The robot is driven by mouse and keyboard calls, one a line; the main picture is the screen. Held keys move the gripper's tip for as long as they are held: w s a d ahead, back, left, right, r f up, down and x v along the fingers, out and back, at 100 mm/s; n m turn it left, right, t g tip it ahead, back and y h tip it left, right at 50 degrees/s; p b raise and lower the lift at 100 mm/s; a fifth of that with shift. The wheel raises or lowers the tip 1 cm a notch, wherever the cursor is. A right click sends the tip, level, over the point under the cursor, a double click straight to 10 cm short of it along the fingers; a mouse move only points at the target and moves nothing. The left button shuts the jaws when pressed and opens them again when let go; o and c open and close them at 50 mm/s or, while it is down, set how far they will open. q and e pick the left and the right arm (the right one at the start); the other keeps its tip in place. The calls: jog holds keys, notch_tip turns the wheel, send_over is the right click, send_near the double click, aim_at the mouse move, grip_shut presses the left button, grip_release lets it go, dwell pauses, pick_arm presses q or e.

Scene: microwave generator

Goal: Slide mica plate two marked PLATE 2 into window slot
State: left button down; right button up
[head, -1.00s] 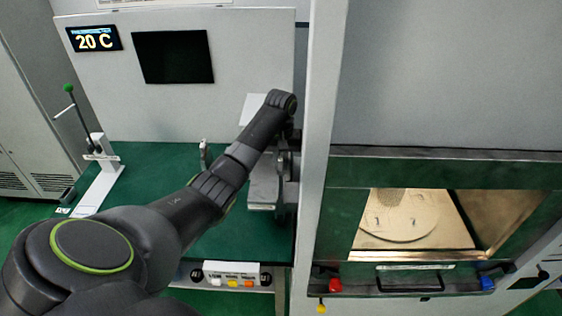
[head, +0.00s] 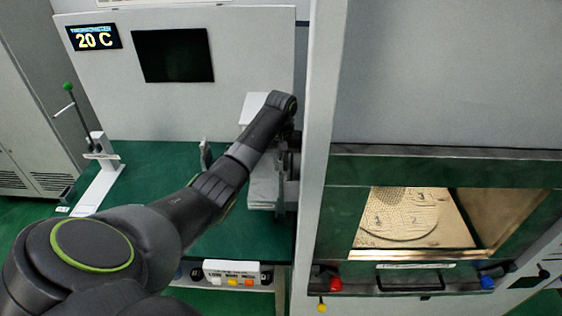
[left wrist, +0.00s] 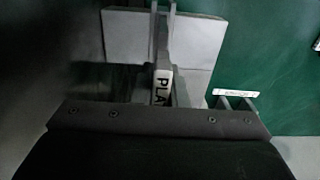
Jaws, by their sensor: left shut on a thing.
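In the left wrist view, a white label reading "PLA" (left wrist: 162,87), its rest cut off, shows on a thin piece at my left gripper (left wrist: 163,60). The gripper is shut on this plate; its number cannot be read. Pale grey blocks or panels (left wrist: 195,42) lie on both sides of it. In the head view my left arm reaches to the narrow space beside the tall oven post (head: 315,150). The left gripper (head: 285,175) is partly hidden there by the arm. The window slot cannot be made out. My right gripper is not in view.
The green table (head: 150,165) has free room left of the arm. A white stand with a green-knobbed lever (head: 100,170) is at the left. A button panel (head: 235,271) is in front. The lit oven chamber (head: 400,220) is at the right.

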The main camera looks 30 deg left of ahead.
pick_arm(q)
jog(key=shift+f+b, duration=0.45)
jog(key=shift+f, duration=0.95)
jog(key=shift+f+b, duration=0.8)
jog(key=shift+f, duration=1.25)
jog(key=c, duration=1.4)
grip_release()
jog(key=shift+o, duration=0.2)
